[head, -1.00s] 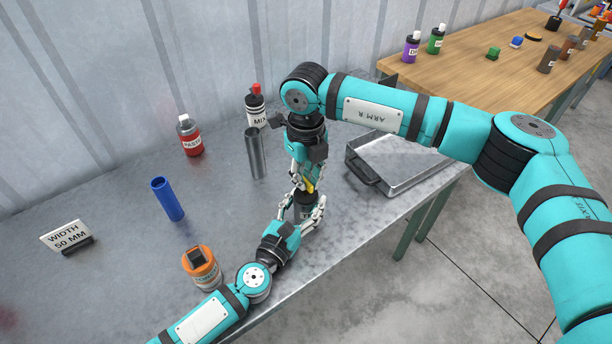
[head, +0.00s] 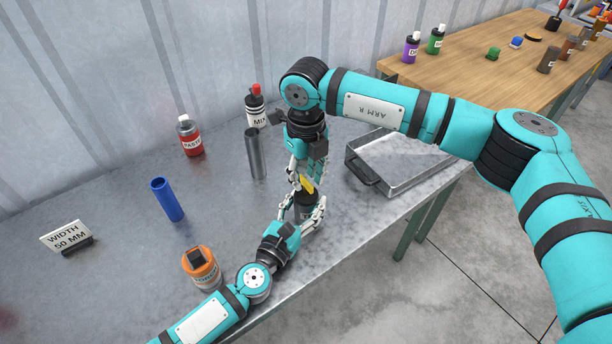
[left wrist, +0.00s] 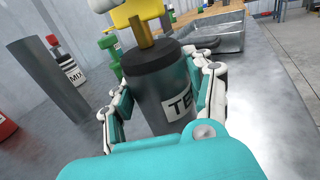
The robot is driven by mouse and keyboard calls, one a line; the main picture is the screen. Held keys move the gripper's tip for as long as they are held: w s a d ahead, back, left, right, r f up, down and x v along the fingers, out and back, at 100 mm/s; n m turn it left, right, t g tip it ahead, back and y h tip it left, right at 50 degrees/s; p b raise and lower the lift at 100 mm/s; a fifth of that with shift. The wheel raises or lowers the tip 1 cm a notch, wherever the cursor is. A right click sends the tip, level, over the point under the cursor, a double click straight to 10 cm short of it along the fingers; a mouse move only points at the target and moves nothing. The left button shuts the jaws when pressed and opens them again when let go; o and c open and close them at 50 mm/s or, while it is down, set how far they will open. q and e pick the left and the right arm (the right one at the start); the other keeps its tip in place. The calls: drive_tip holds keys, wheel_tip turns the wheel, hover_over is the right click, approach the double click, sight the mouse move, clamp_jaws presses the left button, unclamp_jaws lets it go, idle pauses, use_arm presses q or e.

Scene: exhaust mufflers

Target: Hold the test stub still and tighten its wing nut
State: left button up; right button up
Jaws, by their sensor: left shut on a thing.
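The test stub (head: 305,203) stands upright near the table's front edge. In the left wrist view it is a dark grey cylinder (left wrist: 152,92) with a black top and a partly visible label starting "TE". A brass stud rises from it, carrying a yellow wing nut (left wrist: 133,15); the nut also shows in the head view (head: 307,185). My left gripper (head: 308,211) is shut on the stub, one finger on each side. My right gripper (head: 306,180) points down from above with its fingertips at the wing nut. Whether they grip the nut is too small to tell.
A grey metal tube (head: 256,155), a MIX bottle (head: 256,107) and a red bottle (head: 191,138) stand behind. A blue tube (head: 167,200) and an orange-lidded jar (head: 202,268) are to the left. A metal tray (head: 400,180) lies close on the right.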

sight(306, 181)
wheel_tip(306, 181, up, 11)
idle(0.3)
idle(0.5)
use_arm(q)
drive_tip(key=o, duration=1.3)
drive_tip(key=v, duration=1.2)
drive_tip(key=shift+s+f, duration=0.1)
